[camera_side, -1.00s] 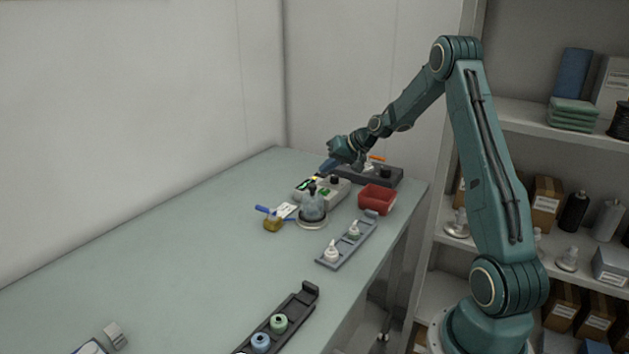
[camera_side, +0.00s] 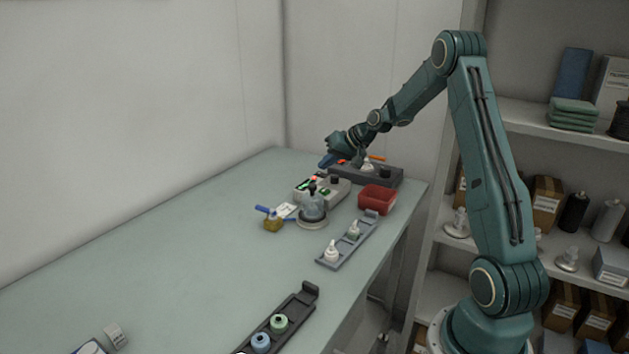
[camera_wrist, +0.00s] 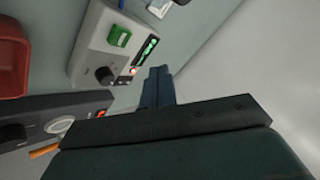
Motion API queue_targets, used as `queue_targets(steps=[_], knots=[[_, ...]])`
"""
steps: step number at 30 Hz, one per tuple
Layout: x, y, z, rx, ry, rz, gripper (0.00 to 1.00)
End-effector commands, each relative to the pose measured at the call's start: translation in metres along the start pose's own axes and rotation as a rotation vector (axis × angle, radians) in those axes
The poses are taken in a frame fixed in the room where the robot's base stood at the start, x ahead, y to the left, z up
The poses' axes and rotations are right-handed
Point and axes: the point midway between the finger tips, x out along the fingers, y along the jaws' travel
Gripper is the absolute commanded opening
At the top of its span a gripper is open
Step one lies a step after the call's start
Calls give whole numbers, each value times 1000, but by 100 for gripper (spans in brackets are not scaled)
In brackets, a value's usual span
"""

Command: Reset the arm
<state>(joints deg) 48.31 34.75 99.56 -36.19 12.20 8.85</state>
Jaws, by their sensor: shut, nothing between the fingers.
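In the wrist view the control box (camera_wrist: 97,42) has a green switch, a black knob, a green display and a lit red light. It lies just beyond and left of the fingers. I cannot tell the exact height of the fingers above the table.
A dark fixture (camera_side: 393,179) holds a white-topped part behind the box. The table's left middle is clear.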

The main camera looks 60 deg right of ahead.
Motion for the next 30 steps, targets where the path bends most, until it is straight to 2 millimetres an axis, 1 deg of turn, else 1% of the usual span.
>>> queue_targets(steps=[5, 11, 15, 21, 27, 30], knots=[[-13, -31, 7, -55, -25, 12, 0], [-39, -80, 27, -145, -69, 40, 0], [-61, -114, 47, -214, -100, 60, 0], [-95, -154, 79, -303, -136, 88, 0], [-131, -183, 116, -388, -167, 113, 0], [-149, -194, 136, -426, -180, 123, 0]])
